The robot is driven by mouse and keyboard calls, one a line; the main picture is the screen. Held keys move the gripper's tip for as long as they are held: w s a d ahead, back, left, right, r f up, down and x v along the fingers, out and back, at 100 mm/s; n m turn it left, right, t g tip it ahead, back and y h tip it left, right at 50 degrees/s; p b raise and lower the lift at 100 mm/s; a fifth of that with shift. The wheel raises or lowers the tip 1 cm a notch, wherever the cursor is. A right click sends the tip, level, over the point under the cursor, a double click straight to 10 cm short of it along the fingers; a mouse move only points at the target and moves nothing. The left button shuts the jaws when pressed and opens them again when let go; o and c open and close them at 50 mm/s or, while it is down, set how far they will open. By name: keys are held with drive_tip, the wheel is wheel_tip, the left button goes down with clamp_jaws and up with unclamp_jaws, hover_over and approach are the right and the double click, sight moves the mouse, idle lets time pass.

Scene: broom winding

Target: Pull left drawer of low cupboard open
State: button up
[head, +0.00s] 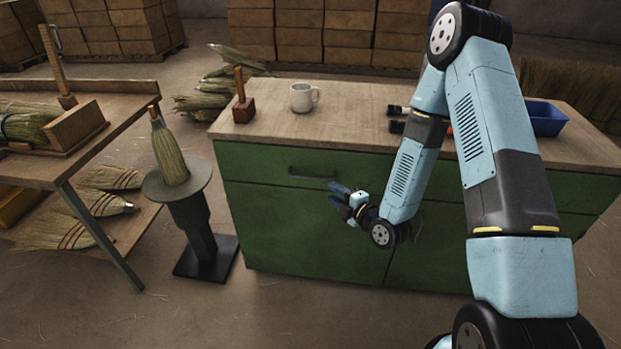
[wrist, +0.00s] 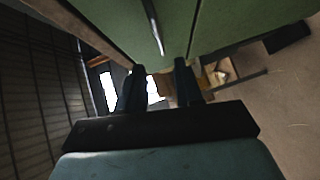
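The low cupboard has a green front, and its left drawer (head: 255,164) looks shut, flush with the front. In the wrist view the handle (wrist: 154,27) shows as a dark bar ahead of the fingertips, near the top edge. My gripper (head: 337,194) is in front of the cupboard, a little right of and below the handle. In the wrist view my gripper (wrist: 160,68) has its two dark fingers apart with nothing between them. The handle looks apart from the fingers.
A wooden mallet (head: 243,101), a white mug (head: 302,97) and a blue bin (head: 545,119) stand on the cupboard top (head: 345,112). A round stand (head: 203,213) with a broom head is left of the cupboard. Floor in front of the left drawer is clear.

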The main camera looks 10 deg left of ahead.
sight(311, 178)
drive_tip(key=x, duration=1.2)
drive_tip(key=shift+w+a, duration=0.25)
drive_tip(key=shift+c, duration=0.4)
drive_tip(key=shift+f, duration=0.1)
clamp_jaws()
